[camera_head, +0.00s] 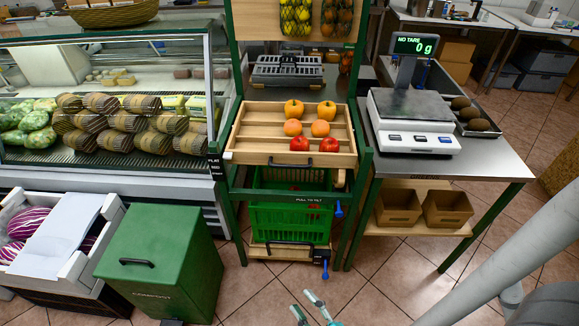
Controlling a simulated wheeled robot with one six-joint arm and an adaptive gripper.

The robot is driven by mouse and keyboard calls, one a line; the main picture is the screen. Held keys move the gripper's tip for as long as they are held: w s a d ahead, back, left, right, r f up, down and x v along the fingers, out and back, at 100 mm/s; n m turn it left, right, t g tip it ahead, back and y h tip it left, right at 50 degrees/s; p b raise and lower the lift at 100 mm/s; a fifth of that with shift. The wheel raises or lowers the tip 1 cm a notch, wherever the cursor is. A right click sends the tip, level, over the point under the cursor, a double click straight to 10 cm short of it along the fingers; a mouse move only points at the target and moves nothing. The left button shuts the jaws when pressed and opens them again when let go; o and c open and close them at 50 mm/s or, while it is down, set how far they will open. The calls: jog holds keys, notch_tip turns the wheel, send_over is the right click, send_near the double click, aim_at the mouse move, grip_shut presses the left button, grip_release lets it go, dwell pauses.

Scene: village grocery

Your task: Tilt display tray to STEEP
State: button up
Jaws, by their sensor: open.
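The display tray (260,133) is a light wooden tray with slats, set in a green metal stand. Its front edge sits lower than its back. Orange, yellow-orange and red round produce (320,128) lies in its rows. A dark handle (291,163) runs along its front edge. A label below it reads "PULL TO TILT" (308,200). A blue lever (338,209) hangs at the stand's right leg. My gripper (308,303) is at the bottom edge, its two pale fingertips apart and empty, well below and in front of the tray.
A green crate (290,222) sits under the tray, with another blue lever (325,270) low down. A green bin (160,258) stands at left. A steel table (478,160) with a scale (412,105) stands at right. The tiled floor in front is clear.

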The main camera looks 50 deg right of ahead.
jog(key=w+d+f+n+t+h, duration=0.1)
jog(key=w+d+f+n+h, duration=0.2)
jog(key=w+d, duration=0.85)
jog(key=n+h, duration=0.3)
jog(key=n, duration=0.2)
send_near(289, 166)
jog(key=x, duration=1)
jog(key=shift+w+d+f, duration=0.15)
jog(key=shift+d+f, duration=0.05)
jog(key=shift+f, duration=0.1)
grip_shut()
